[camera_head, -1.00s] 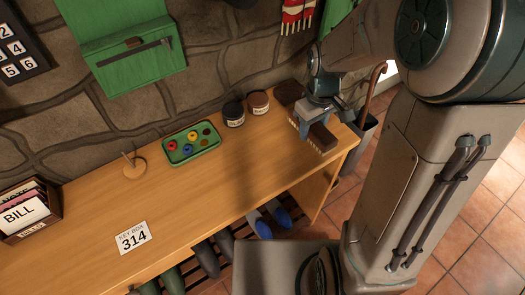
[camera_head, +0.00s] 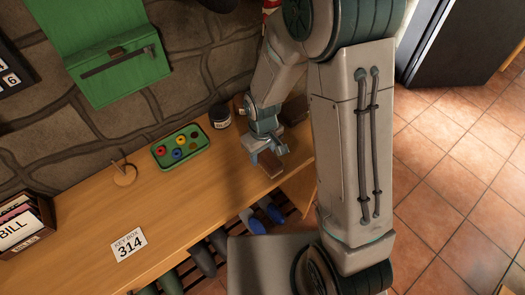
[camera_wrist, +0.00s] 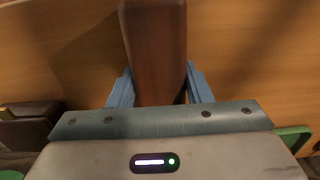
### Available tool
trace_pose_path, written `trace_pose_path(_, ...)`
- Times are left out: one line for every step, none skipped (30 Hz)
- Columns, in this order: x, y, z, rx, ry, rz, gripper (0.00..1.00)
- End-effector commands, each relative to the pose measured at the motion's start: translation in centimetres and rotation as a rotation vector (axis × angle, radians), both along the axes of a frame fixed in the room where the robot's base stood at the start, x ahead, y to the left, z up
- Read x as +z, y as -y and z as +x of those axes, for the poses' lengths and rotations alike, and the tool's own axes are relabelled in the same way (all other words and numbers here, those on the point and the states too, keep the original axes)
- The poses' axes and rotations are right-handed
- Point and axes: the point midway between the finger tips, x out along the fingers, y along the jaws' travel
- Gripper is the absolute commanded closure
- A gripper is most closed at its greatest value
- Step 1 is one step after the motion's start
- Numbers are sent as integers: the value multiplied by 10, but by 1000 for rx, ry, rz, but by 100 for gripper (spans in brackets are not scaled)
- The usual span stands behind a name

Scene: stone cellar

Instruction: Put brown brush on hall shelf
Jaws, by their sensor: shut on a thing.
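The brown brush (camera_head: 270,163) is in my gripper (camera_head: 266,148), over the right front part of the wooden shelf top (camera_head: 190,196). In the wrist view the brush's smooth brown back (camera_wrist: 155,50) runs up between the two blue fingers of my gripper (camera_wrist: 160,88). The fingers are shut on its sides. Wood fills the background there. I cannot tell whether the brush touches the wood. Its bristles are hidden.
A green tray (camera_head: 180,155) with small coloured items and a dark jar (camera_head: 220,117) stand left of my gripper. A dark brown block (camera_head: 295,110) lies behind it, partly hidden. A "KEY BOX 314" card (camera_head: 128,245) lies front left. Footwear (camera_head: 252,221) sits below.

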Motion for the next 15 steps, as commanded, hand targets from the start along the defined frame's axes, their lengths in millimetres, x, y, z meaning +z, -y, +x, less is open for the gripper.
trace_pose_path(0, 0, 0, 0, 0, 0, 80)
trace_pose_path(0, 0, 0, 0, 1, 1, 80)
trace_pose_path(0, 0, 0, 0, 1, 1, 80)
trace_pose_path(0, 0, 0, 0, 1, 1, 80)
trace_pose_path(0, 0, 0, 0, 1, 1, 80)
trace_pose_path(0, 0, 0, -1, 1, 1, 80)
trace_pose_path(-1, 0, 0, -1, 1, 1, 80)
trace_pose_path(-2, 0, 0, -1, 1, 1, 80)
trace_pose_path(-4, 0, 0, -1, 1, 1, 80)
trace_pose_path(-5, 0, 0, -1, 1, 1, 80)
trace_pose_path(-5, 0, 0, -1, 1, 1, 52)
trace_pose_path(-3, 0, 0, -1, 0, 0, 41)
trace_pose_path(-3, 0, 0, -1, 0, 0, 33)
trace_pose_path(-3, 0, 0, -1, 0, 0, 33)
trace_pose_path(-3, 0, 0, -1, 0, 0, 33)
